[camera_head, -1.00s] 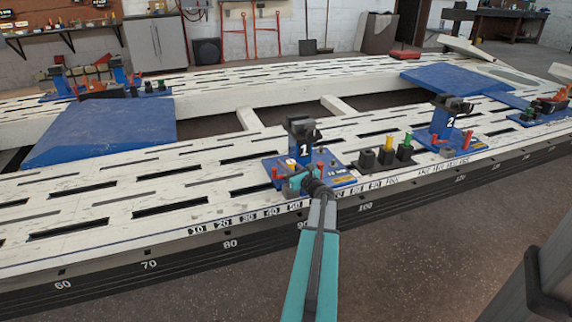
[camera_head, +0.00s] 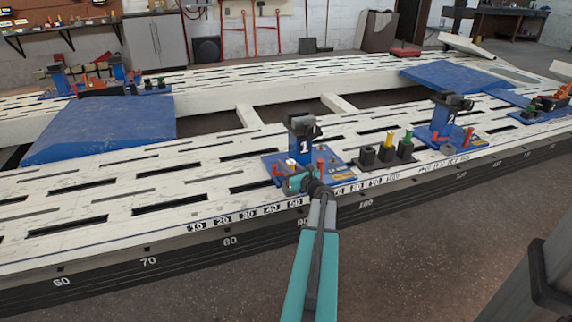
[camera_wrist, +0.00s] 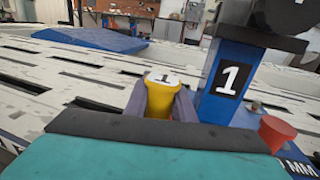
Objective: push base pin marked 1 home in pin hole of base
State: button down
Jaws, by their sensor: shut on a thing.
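The base marked 1 is a blue plate with a blue post (camera_head: 303,148) and a dark clamp head on top, standing on the white slotted bench. The post, with its white 1, shows at the right in the wrist view (camera_wrist: 227,80). My gripper (camera_head: 291,184) is at the plate's front left edge. In the wrist view it is shut on the yellow base pin marked 1 (camera_wrist: 163,92), whose labelled top shows between the fingers, just left of the post. The pin's lower end and the pin hole are hidden, so I cannot tell how deep it sits.
Red pins stand on the plate, one (camera_wrist: 278,133) close to my gripper's right. Black blocks holding yellow and green pieces (camera_head: 387,152) stand right of the base. A second blue base marked 2 (camera_head: 440,122) is further right. The bench (camera_head: 130,215) left of my gripper is clear.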

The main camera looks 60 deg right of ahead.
jog(key=shift+f+b, duration=0.4)
jog(key=shift+f, duration=0.3)
jog(key=c, duration=1.6)
grip_release()
jog(key=shift+o, duration=0.8)
jog(key=shift+a, duration=0.1)
jog(key=shift+f, duration=0.1)
jog(key=shift+a, duration=0.1)
jog(key=p+v, duration=0.3)
jog(key=v, duration=1)
jog(key=shift+s, duration=0.55)
